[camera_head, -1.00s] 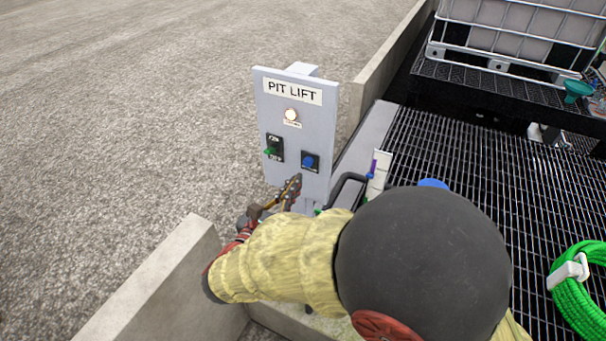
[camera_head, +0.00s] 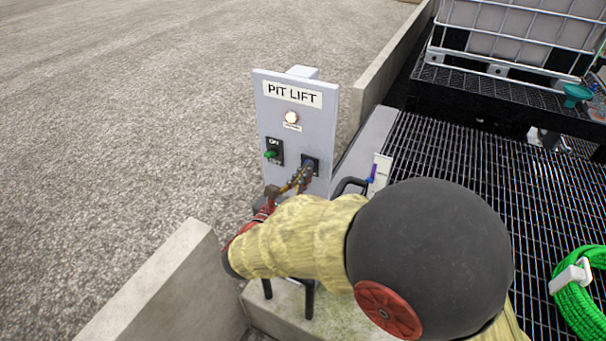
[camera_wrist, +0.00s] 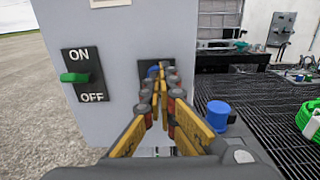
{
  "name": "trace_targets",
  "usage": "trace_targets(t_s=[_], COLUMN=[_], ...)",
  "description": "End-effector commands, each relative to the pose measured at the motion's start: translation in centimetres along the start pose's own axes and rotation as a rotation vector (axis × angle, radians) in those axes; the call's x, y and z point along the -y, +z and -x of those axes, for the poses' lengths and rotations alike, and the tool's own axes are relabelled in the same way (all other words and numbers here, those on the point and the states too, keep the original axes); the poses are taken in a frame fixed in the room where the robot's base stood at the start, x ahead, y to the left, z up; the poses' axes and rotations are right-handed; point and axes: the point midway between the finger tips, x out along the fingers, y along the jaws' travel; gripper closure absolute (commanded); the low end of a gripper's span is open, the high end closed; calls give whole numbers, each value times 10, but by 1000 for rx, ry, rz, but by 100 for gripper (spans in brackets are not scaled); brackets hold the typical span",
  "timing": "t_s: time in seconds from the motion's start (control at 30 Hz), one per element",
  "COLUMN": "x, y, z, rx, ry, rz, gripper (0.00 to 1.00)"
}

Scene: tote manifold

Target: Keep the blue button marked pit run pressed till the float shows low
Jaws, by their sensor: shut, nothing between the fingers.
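The grey PIT LIFT panel (camera_head: 286,125) stands upright by the concrete curb. The blue button (camera_wrist: 153,70) sits on a dark plate at the panel's lower right, mostly hidden behind my fingers. My gripper (camera_head: 307,168) is shut and empty, its fingertips at the button; in the wrist view the gripper (camera_wrist: 162,72) covers most of it. I cannot tell how far the button is pushed in. A green ON/OFF switch (camera_wrist: 75,77) is left of it. A pale round lamp (camera_head: 291,117) is above. A white upright gauge with a purple mark (camera_head: 371,174) stands right of the panel, partly hidden by my arm.
Black grating (camera_head: 470,180) covers the pit at right. A caged tank (camera_head: 510,40) stands behind it. A green hose coil (camera_head: 580,305) lies at lower right. Concrete curbs (camera_head: 150,290) border the gravel. A blue cap (camera_wrist: 218,112) is right of my gripper in the wrist view.

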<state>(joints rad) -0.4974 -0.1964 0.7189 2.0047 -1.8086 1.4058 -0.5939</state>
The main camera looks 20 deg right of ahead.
Motion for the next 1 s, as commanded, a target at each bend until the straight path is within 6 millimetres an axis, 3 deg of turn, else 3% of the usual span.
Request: trace_targets(t_s=[0.13, 1.0], x=[1, 0], y=[1, 3], z=[-12, -12], rx=[1, 4], ry=[-3, -3], rz=[1, -4], gripper=[100, 100])
